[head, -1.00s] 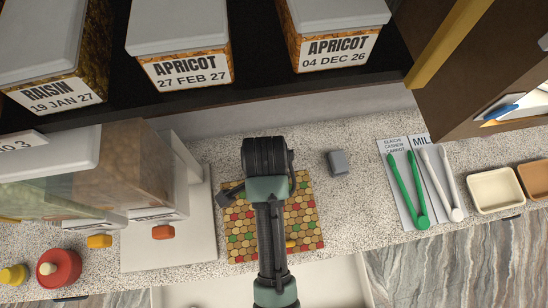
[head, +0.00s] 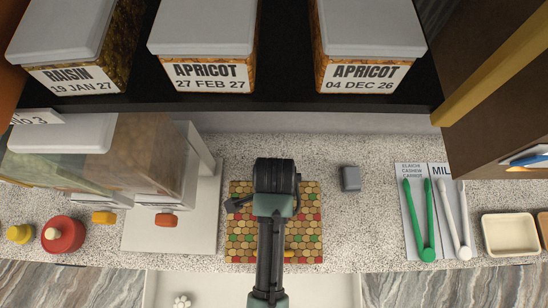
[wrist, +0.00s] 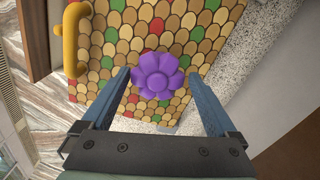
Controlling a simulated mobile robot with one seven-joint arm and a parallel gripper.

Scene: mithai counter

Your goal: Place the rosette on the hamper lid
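A purple flower-shaped rosette (wrist: 159,75) shows in the wrist view, lying against the hamper lid, a surface patterned in tan, red and green scales (wrist: 110,45). In the head view the lid (head: 307,225) sits on the counter, and my arm covers its middle and hides the rosette. My gripper (wrist: 160,72) is open over the lid, with one finger on each side of the rosette and a gap to both. A yellow handle (wrist: 70,40) stands at the lid's edge.
A grey block (head: 351,179) stands right of the lid. Farther right are green tongs (head: 412,220), white tongs (head: 447,205) and a cream dish (head: 508,235). A white board (head: 203,225) lies left. A dark shelf of labelled tubs (head: 215,60) overhangs the back.

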